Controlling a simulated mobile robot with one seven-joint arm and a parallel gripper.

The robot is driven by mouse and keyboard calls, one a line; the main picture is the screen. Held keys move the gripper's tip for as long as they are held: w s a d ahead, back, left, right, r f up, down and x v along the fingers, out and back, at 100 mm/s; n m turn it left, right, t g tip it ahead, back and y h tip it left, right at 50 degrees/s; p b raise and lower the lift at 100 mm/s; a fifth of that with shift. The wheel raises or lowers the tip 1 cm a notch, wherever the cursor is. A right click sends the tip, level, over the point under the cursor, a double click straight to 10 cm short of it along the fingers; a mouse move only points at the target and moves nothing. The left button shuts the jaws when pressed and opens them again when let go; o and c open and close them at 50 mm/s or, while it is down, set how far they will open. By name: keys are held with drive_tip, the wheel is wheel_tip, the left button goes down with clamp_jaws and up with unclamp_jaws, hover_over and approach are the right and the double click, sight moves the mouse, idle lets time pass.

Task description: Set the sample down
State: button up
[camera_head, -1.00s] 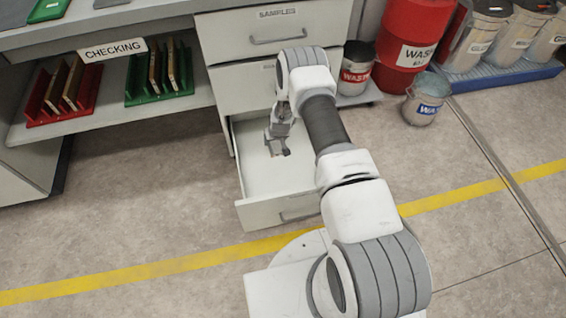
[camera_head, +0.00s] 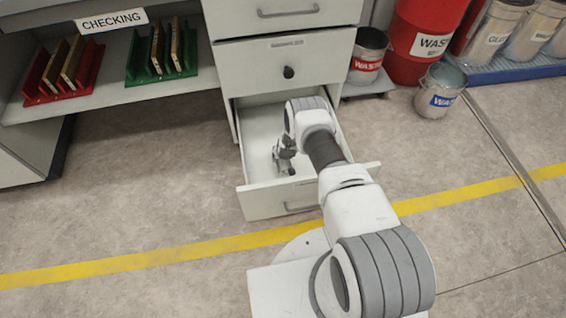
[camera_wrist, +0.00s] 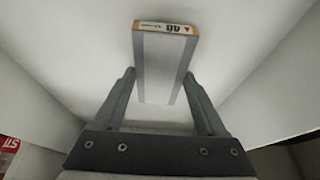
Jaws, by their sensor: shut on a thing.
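The sample (camera_wrist: 160,62), a flat grey panel with a wood-coloured edge bearing a printed label with a red mark, shows in the wrist view. My gripper (camera_wrist: 159,80) is shut on it, with one finger along each side. In the head view my gripper (camera_head: 286,165) is down inside the open bottom drawer (camera_head: 265,204); the sample cannot be made out there. In the wrist view, pale drawer walls rise on both sides of the sample. Whether the sample touches the drawer floor I cannot tell.
Free drawer floor shows left of my gripper in the head view. A closed drawer with a dark knob (camera_head: 289,72) is above. A red rack (camera_head: 62,75) and a green rack (camera_head: 160,62) stand on the checking shelf. Waste bins (camera_head: 368,55) stand to the right.

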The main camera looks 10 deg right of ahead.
sight(283, 162)
drive_tip(key=shift+f+b, duration=0.5)
drive_tip(key=shift+f, duration=0.95)
drive_tip(key=o, duration=1.5)
drive_tip(key=shift+f, duration=0.15)
